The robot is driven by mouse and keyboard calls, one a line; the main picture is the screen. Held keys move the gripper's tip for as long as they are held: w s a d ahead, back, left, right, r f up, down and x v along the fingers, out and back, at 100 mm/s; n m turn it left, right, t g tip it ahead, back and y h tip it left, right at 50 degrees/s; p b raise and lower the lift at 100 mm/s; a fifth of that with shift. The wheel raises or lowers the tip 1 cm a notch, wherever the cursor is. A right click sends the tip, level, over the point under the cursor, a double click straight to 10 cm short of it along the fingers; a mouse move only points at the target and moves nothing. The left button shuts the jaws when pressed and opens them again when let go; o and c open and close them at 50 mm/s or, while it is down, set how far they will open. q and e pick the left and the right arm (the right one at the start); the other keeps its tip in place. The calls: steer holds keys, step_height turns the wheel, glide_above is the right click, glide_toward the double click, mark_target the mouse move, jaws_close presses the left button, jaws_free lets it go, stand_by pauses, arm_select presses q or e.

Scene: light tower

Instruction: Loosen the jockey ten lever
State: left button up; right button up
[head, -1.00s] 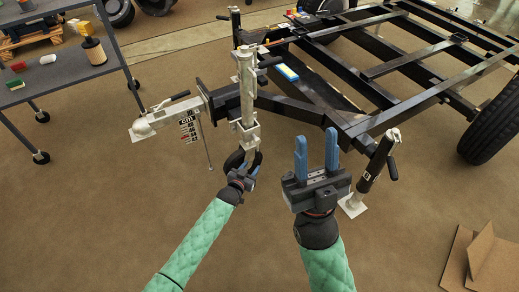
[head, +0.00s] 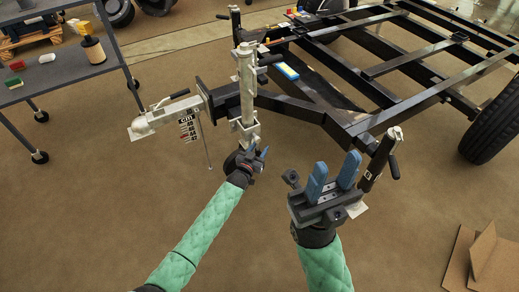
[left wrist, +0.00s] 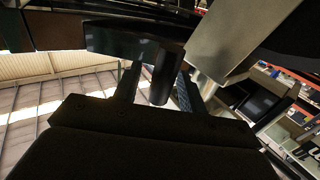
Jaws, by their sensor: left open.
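The silver jockey tube (head: 246,80) stands upright at the trailer's front, with its clamp (head: 243,131) low on it. My left gripper (head: 258,153) is open just below the clamp, close to the tube's lower end, and partly hides what is there. In the left wrist view a short dark rounded bar (left wrist: 164,84), perhaps the lever, shows between the two open fingers; I cannot tell whether they touch it. The silver metal (left wrist: 230,40) beside it is close to the right finger. My right gripper (head: 332,177) is open and empty, well to the right of the tube.
The silver coupling (head: 155,117) juts left from the black trailer frame (head: 300,107). A black corner stand (head: 377,160) is close behind my right gripper. A grey cart (head: 55,72) stands at left, and cardboard (head: 482,255) lies at lower right.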

arm_select(q)
steer(key=shift+w+d, duration=0.15)
steer(key=shift+w, duration=0.15)
jaws_close()
